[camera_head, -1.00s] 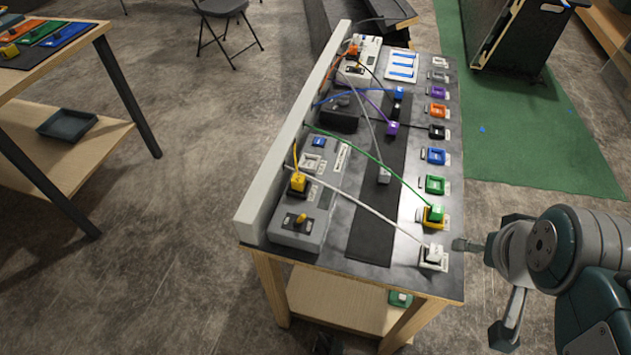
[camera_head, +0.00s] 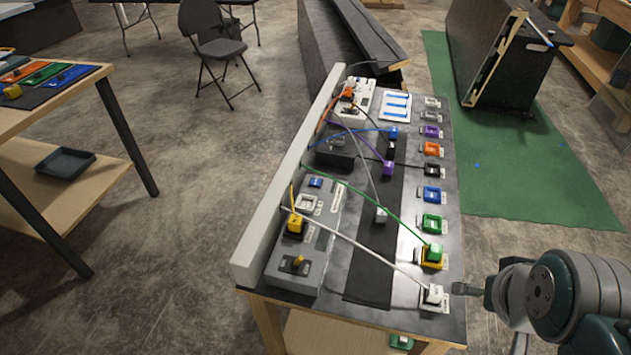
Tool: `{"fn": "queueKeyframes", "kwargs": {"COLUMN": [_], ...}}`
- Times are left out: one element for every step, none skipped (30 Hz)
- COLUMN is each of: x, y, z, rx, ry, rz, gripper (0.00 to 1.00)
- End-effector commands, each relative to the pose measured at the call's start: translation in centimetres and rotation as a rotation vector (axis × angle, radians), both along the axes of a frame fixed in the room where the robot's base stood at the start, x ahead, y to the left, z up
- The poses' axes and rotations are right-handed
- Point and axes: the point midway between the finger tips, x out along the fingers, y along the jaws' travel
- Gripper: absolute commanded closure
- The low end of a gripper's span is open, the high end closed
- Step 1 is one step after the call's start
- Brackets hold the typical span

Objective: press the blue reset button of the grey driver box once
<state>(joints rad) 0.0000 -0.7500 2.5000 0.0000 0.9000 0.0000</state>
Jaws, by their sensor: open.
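The grey driver box (camera_head: 327,220) sits on the left front part of the console table, against the pale back rail. Its blue button (camera_head: 315,183) is on the far end of its top, beyond a white square socket. A yellow plug (camera_head: 295,224) sits in the box, and a yellow-tipped switch (camera_head: 298,261) is at its near end. My gripper (camera_head: 470,289) is at the right edge of the table, close to the white plug (camera_head: 433,294) and well away from the blue button. It is open, though only partly visible, and I see nothing in it.
Green, white, blue and purple cables cross the table (camera_head: 455,323) above its surface. A black box (camera_head: 335,155) stands behind the grey box. Another table (camera_head: 85,80) is at left.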

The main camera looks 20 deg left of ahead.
Motion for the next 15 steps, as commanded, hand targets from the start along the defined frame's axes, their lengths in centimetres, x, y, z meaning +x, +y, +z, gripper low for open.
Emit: {"fn": "queueKeyframes", "kwargs": {"x": [0.0,0.0,0.0,0.0,0.0,0.0,0.0,0.0,0.0,0.0,0.0,0.0,0.0,0.0,0.0], "y": [0.0,0.0,0.0,0.0,0.0,0.0,0.0,0.0,0.0,0.0,0.0,0.0,0.0,0.0,0.0], "z": [0.0,0.0,0.0,0.0,0.0,0.0,0.0,0.0,0.0,0.0,0.0,0.0,0.0,0.0,0.0], "rx": [0.0,0.0,0.0,0.0,0.0,0.0,0.0,0.0,0.0,0.0,0.0,0.0,0.0,0.0,0.0], "ry": [0.0,0.0,0.0,0.0,0.0,0.0,0.0,0.0,0.0,0.0,0.0,0.0,0.0,0.0,0.0], "rz": [0.0,0.0,0.0,0.0,0.0,0.0,0.0,0.0,0.0,0.0,0.0,0.0,0.0,0.0,0.0], "gripper": [0.13,0.27,0.45,0.58,0.71,0.89,1.0,1.0,1.0,1.0,1.0,1.0,1.0,1.0,1.0]}}
